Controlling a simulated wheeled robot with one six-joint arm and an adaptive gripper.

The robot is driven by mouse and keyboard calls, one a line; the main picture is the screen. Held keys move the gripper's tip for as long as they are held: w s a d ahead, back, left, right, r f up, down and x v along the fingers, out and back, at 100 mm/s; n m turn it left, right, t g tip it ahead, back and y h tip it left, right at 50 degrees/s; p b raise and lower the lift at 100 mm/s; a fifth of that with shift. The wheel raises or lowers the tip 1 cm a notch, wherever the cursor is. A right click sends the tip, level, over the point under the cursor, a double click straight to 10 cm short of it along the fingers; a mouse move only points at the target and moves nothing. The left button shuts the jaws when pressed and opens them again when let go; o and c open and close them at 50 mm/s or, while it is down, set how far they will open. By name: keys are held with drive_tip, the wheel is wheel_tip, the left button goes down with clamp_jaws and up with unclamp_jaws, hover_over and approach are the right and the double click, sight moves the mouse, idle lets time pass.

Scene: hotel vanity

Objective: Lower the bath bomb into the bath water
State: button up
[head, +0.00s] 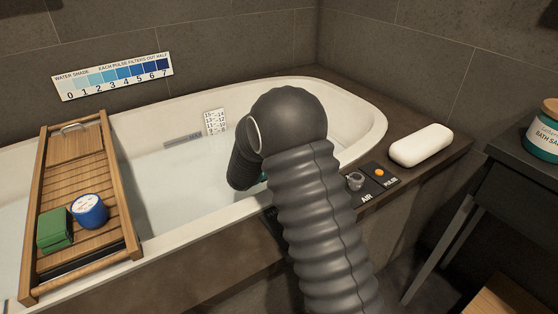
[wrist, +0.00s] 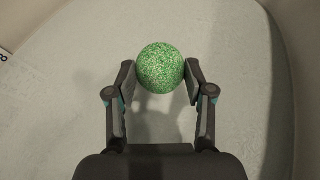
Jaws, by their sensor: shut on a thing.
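In the wrist view, a speckled green ball, the bath bomb (wrist: 160,67), sits between the two fingers of my gripper (wrist: 160,75). My gripper is shut on it, one finger on each side. Below it lies the pale bath water (wrist: 60,100), and a soft shadow of the gripper shows there. In the head view, the white bathtub (head: 359,118) holds the pale water (head: 170,185). My dark arm reaches over the tub's front rim and hides the bath bomb and most of the gripper. I cannot tell the exact height of the bath bomb above the water.
A wooden bath tray (head: 92,181) spans the tub at left, with a green block (head: 55,229) and a blue round container (head: 89,211) on it. A panel with a knob (head: 355,181) and an orange button (head: 379,172) and a white pillow (head: 421,145) lie on the right ledge.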

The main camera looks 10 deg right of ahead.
drive_tip(key=o, duration=1.3)
drive_tip(key=v, duration=1.2)
